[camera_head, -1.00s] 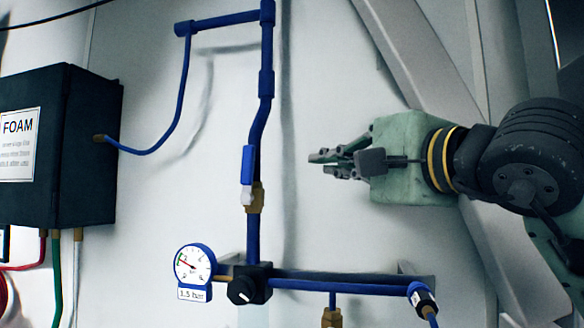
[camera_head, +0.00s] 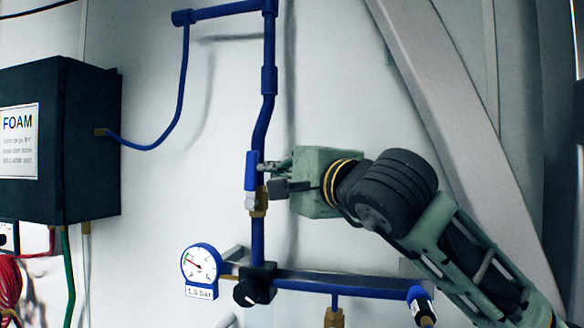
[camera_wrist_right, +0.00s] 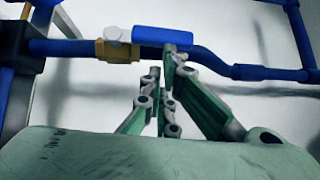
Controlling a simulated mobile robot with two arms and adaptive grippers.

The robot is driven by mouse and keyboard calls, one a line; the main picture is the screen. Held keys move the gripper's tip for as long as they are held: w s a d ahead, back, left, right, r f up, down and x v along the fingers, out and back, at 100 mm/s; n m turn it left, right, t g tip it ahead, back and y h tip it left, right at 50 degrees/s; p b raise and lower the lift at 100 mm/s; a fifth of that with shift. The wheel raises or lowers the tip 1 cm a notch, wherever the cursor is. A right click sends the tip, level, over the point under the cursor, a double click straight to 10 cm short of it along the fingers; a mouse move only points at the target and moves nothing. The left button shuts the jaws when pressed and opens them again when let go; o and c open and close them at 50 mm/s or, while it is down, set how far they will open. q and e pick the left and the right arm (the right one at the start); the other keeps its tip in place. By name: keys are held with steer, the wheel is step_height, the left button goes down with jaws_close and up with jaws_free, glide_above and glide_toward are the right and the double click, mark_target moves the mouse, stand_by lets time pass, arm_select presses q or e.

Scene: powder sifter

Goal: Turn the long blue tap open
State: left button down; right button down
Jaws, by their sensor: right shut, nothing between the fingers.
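The long blue tap (camera_head: 251,171) is a flat blue lever lying upright along the vertical blue pipe, just above a brass fitting (camera_head: 259,201). In the right wrist view the tap (camera_wrist_right: 162,36) lies along the pipe, beside the brass valve body (camera_wrist_right: 117,51). My right gripper (camera_head: 266,167) is shut and empty, its fingertips at the right side of the pipe close to the tap. In the wrist view the fingertips (camera_wrist_right: 163,62) are just below the lever; I cannot tell whether they touch it. My left gripper is not in view.
A pressure gauge (camera_head: 201,264) and a black knob (camera_head: 254,287) sit below on a horizontal blue pipe (camera_head: 350,289). A black FOAM box (camera_head: 92,150) is at the left. A grey diagonal beam (camera_head: 450,110) stands behind my right arm.

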steer(key=shift+d, duration=0.1)
steer(key=shift+w+a+r+n+g+p, duration=0.15)
steer(key=shift+a+r+n+g+p, duration=0.25)
steer(key=shift+a+p, duration=0.25)
steer(key=shift+f, duration=0.1)
